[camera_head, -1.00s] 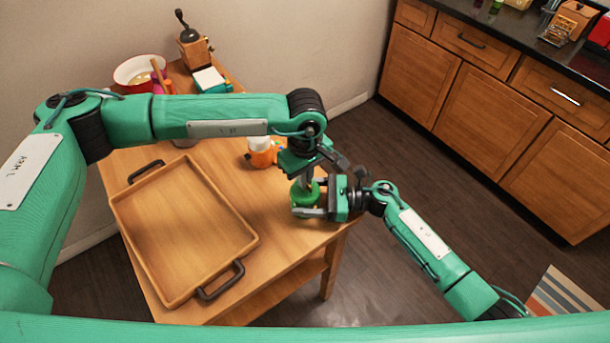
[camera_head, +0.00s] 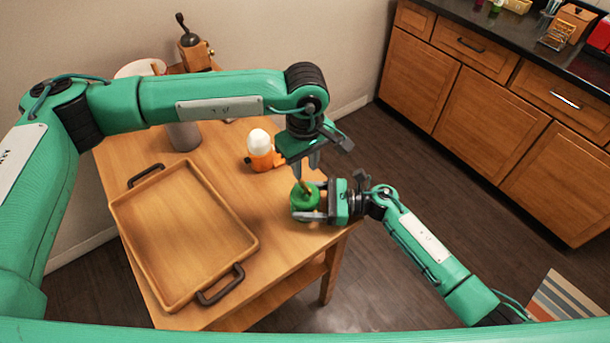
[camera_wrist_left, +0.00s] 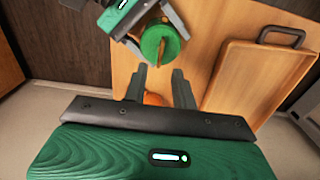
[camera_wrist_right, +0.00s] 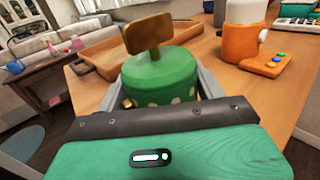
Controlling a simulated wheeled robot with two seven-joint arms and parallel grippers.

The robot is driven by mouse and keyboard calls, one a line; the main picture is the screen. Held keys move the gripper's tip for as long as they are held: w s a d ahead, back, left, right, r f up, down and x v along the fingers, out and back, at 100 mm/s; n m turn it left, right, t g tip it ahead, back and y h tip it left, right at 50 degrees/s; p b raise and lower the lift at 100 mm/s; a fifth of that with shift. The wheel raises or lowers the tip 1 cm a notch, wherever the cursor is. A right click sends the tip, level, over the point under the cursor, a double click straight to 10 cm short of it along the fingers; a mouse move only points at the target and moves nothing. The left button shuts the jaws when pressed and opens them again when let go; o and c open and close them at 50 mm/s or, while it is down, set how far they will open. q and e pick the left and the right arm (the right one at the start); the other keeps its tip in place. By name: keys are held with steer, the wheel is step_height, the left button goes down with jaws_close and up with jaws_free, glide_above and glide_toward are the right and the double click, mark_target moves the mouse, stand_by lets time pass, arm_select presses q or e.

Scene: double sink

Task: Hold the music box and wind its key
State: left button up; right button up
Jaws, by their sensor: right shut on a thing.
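The music box (camera_head: 303,199) is a green cylinder standing upright near the right corner of the wooden table. Its flat brass key (camera_wrist_right: 148,34) sticks up from the top in the right wrist view. My right gripper (camera_head: 318,200) is shut on the music box, with one finger on each side of it. My left gripper (camera_head: 304,166) points down above the music box and is apart from the key. Its two fingers show a gap with nothing between them in the left wrist view (camera_wrist_left: 160,72).
A wooden tray (camera_head: 180,232) with dark handles lies left of the music box. An orange-and-white object (camera_head: 262,151) stands behind it, with a grey cylinder (camera_head: 183,136) farther left. A coffee grinder (camera_head: 193,47) stands at the back. The table's right edge is close to the music box.

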mark_target(305, 184)
arm_select(q)
step_height(305, 184, up, 6)
stand_by(0.4)
arm_select(e)
steer(key=o, duration=1.1)
steer(key=d, duration=1.2)
steer(key=shift+s, duration=0.25)
steer(key=shift+s, duration=0.1)
